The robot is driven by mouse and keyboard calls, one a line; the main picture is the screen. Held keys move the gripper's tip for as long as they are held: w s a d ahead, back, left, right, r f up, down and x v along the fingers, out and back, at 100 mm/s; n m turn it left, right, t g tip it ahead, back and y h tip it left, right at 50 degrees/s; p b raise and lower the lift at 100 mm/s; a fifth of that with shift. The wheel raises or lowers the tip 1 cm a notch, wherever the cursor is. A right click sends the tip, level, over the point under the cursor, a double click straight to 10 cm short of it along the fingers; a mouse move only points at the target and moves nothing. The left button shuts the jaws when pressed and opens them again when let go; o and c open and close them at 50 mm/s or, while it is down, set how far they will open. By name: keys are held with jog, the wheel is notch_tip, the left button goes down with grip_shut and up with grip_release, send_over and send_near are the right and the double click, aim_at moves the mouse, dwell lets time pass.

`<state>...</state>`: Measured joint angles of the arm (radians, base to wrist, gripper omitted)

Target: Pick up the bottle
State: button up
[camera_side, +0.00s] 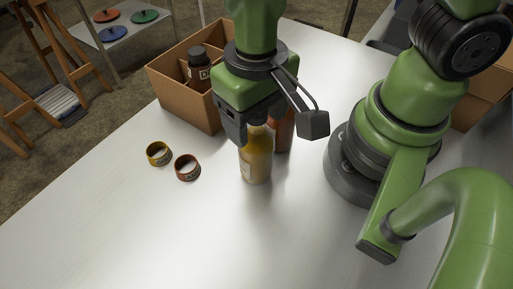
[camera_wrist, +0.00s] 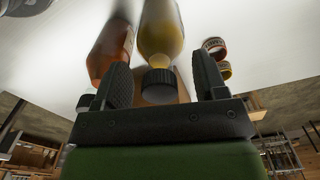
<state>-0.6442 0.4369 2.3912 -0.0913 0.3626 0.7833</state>
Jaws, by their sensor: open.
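A yellow-amber bottle (camera_side: 256,166) stands upright on the white table under my gripper (camera_side: 250,130). In the wrist view the same yellow bottle (camera_wrist: 162,28) has a black cap (camera_wrist: 158,80), which lies between my two open fingers (camera_wrist: 163,76). In the side view the cap is hidden by the gripper. A second, red-brown bottle (camera_side: 284,132) stands close behind and to the right. In the wrist view this orange-brown bottle (camera_wrist: 111,44) is beside the left finger. I cannot tell whether a finger touches either bottle.
A cardboard box (camera_side: 185,106) with dividers holds a dark labelled bottle (camera_side: 199,66) behind on the left. A yellow ring (camera_side: 159,154) and a red ring (camera_side: 187,168) lie left of the yellow bottle. The table's front left is clear.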

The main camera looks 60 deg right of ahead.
jog(key=shift+f, duration=0.4)
grip_shut()
jog(key=shift+r, duration=0.1)
